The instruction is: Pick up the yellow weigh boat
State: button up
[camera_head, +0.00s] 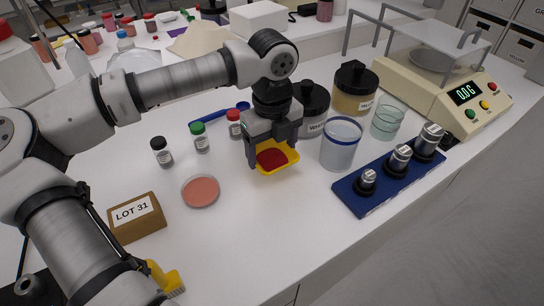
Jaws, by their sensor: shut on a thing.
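The yellow weigh boat (284,168) holds red powder (271,159). It is between the fingers of my gripper (272,150), which is shut on it. The gripper points down over the middle of the white bench. I cannot tell whether the boat is touching the bench or a little above it. Its back part is hidden by the gripper.
A clear beaker with a blue rim (341,145) stands just right of the gripper. A dark-lidded jar (313,108) is close behind. A pink dish (201,191) lies to the left. Metal weights stand on a blue block (393,186) at right, before the balance (440,85).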

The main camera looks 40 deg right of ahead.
aim_at(273, 161)
notch_tip(273, 161, up, 17)
jog(key=b, duration=0.1)
jog(key=shift+r+b, duration=0.15)
jog(key=shift+b, duration=0.2)
jog(key=shift+s, duration=0.15)
